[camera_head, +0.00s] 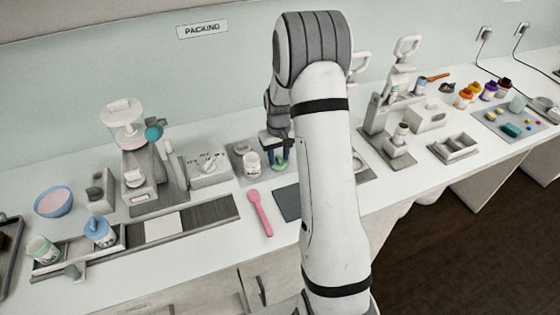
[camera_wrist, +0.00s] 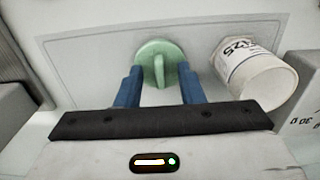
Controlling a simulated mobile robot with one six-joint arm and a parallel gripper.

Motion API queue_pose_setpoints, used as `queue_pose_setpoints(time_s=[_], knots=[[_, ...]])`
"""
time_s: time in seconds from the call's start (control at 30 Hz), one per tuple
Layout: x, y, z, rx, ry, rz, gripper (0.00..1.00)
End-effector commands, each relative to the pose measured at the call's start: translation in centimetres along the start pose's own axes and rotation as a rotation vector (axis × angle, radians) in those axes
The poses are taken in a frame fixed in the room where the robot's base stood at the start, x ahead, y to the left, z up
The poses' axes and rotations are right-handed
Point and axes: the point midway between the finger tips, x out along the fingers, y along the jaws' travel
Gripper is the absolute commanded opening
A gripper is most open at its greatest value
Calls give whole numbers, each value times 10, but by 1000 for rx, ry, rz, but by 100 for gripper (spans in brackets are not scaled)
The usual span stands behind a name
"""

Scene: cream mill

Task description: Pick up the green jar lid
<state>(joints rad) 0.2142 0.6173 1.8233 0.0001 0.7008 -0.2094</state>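The green jar lid (camera_wrist: 150,50) is round with a raised rib across its top, and lies on a grey mat (camera_wrist: 90,55) in the wrist view. My gripper (camera_wrist: 160,73) has its blue fingers apart, one on each side of the lid's rib. I see a gap between each finger and the rib, so nothing is gripped. In the head view my gripper (camera_head: 280,160) points down at the grey mat behind my arm, and the lid is hard to make out there.
A white labelled jar (camera_wrist: 262,78) stands close to the right finger in the wrist view; it also shows in the head view (camera_head: 252,164). A white scale-like box (camera_head: 208,168) is beside the mat. A pink spatula (camera_head: 260,213) lies in front.

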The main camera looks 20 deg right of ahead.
Motion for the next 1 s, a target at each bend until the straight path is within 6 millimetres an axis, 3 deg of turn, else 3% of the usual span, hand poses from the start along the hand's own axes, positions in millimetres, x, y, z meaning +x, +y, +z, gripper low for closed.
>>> queue_pose_setpoints(time_s=[0.4, 0.83, 1.0], knots=[[0, 0, 0, -1, 0, 0, 1], [-2, -1, 0, -1, 1, 0, 0], [-24, -1, -1, -2, 6, 1, 0]])
